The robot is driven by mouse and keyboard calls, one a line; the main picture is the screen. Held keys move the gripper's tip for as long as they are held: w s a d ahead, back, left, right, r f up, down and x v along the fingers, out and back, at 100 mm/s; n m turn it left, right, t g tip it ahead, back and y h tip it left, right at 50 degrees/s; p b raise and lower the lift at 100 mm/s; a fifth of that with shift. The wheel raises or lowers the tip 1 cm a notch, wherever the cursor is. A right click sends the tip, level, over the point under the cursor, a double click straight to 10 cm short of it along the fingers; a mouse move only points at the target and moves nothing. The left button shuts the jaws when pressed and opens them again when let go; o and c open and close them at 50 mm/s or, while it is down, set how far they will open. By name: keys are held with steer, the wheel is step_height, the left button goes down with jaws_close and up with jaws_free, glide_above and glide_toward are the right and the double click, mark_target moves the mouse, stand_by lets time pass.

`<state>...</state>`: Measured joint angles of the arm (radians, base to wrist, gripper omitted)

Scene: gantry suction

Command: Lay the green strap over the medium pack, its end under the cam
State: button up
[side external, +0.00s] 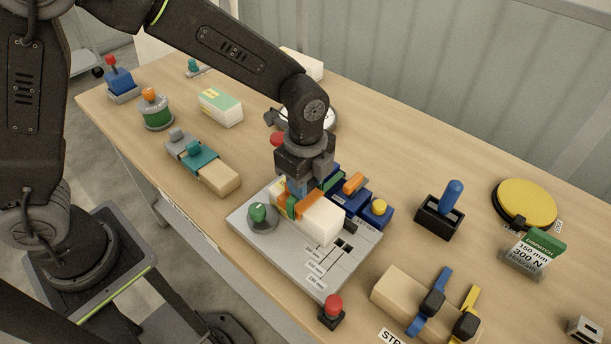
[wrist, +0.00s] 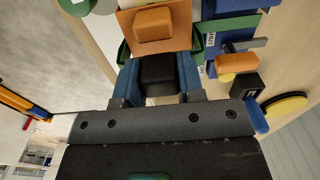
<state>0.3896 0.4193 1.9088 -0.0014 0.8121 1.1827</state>
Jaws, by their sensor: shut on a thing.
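My gripper (side external: 303,187) points down over the grey plate. In the wrist view its two blue fingers (wrist: 158,85) are shut on a black block (wrist: 158,70), which appears to be the green strap's grip. Green strap (wrist: 124,52) shows on both sides of the fingers; in the side view, green (side external: 291,206) shows below the gripper. The white pack (side external: 320,222) lies on the plate, with an orange piece (wrist: 179,18) over part of it. Beside it is a blue fixture (side external: 345,200) with an orange lever (side external: 354,183), which looks like the cam. The strap's end is hidden.
The grey plate (side external: 328,279) also carries a green knob (side external: 258,212). A red button (side external: 332,307) stands at its front corner. A wooden block (side external: 394,294) with blue and yellow straps is front right. A black holder (side external: 437,219) and yellow disc (side external: 525,201) stand farther right.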

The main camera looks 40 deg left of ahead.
steer(key=shift+f, duration=1.15)
steer(key=o, duration=1)
step_height(320, 180, up, 14)
